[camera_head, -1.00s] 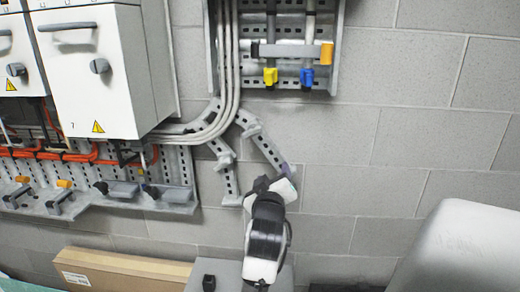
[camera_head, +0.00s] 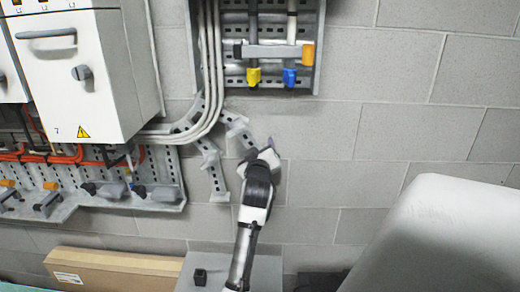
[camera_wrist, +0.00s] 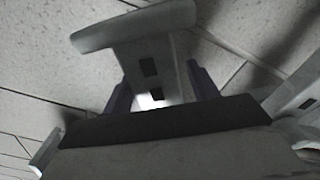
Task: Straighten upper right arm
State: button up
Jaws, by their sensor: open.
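Two short slotted grey metal arms hang on the wall below the upper rack. The upper right arm (camera_head: 237,130) slants down to the right, its lower end hidden behind my gripper. The other arm (camera_head: 212,165) hangs lower left and leans slightly. My gripper (camera_head: 270,148) is at the lower part of the upper right arm. In the wrist view, a slotted metal arm (camera_wrist: 150,62) with a wide crosspiece lies between my two dark, open fingers (camera_wrist: 160,88). Whether either finger touches it I cannot tell.
White cabinets (camera_head: 85,75) and an orange-cabled tray (camera_head: 100,195) are at left. The upper rack (camera_head: 270,75) carries yellow and blue fittings. A cardboard box (camera_head: 115,268) lies below. The wall right of my gripper is bare.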

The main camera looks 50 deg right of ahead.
grip_shut()
jog(key=shift+s+d+r+n, duration=0.35)
jog(key=shift+r+n, duration=0.25)
jog(key=shift+n, duration=0.35)
jog(key=shift+s+d+r+n, duration=0.3)
jog(key=shift+s+r+n, duration=0.3)
jog(key=shift+n, duration=0.3)
jog(key=shift+s+d+r+n, duration=0.3)
jog(key=shift+r+n, duration=0.35)
jog(key=shift+n, duration=0.3)
grip_release()
jog(key=b+v, duration=0.3)
jog(key=v, duration=1)
jog(key=shift+s+a+b, duration=0.25)
jog(key=shift+a+b, duration=0.05)
jog(key=shift+b, duration=0.05)
